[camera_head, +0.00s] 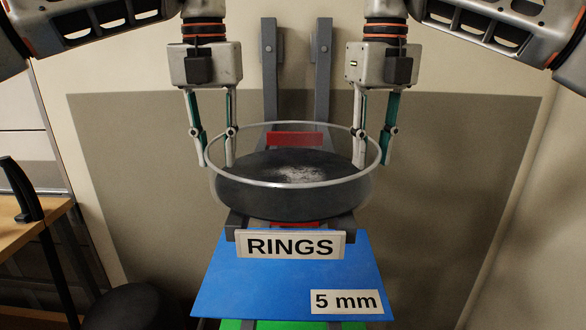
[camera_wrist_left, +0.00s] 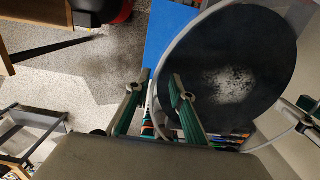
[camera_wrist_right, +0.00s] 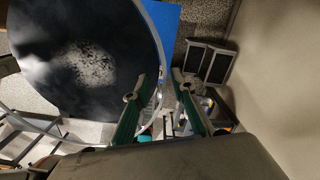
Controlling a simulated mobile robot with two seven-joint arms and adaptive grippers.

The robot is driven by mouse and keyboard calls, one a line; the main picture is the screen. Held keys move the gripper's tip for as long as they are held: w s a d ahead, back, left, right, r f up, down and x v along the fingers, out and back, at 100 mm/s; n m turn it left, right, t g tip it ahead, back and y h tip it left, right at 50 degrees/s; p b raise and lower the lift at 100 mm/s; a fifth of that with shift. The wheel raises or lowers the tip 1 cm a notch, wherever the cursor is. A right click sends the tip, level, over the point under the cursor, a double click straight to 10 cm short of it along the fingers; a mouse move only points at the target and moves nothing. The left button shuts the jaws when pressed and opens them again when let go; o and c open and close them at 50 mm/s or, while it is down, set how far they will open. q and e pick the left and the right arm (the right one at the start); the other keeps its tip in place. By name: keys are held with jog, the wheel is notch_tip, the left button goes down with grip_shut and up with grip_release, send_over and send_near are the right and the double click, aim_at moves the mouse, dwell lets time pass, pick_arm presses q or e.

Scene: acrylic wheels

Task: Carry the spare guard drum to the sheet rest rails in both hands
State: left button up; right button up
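The drum shows in the head view as a round dark body (camera_head: 295,200) with a pale worn patch on top and a thin pale hoop (camera_head: 297,186) around and above it. I cannot tell whether a clear wall joins them. My left gripper (camera_head: 216,165) points down at the hoop's left side, its fingers apart on either side of the rim. My right gripper (camera_head: 372,164) does the same at the right side. Both wrist views show gaps between the fingers. The drum rests on a grey support (camera_head: 237,224). I cannot tell which parts are the sheet rest rails.
Two grey upright bars (camera_head: 269,70) stand behind the drum, with a red piece (camera_head: 296,139) between. A RINGS sign (camera_head: 290,245) is in front, above a blue sheet (camera_head: 245,285) labelled 5 mm (camera_head: 346,301). A wooden bench (camera_head: 35,215) stands at left.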

pick_arm(q)
grip_shut()
pick_arm(e)
grip_shut()
pick_arm(q)
jog(key=shift+r, duration=0.2)
pick_arm(e)
jog(key=shift+r, duration=0.2)
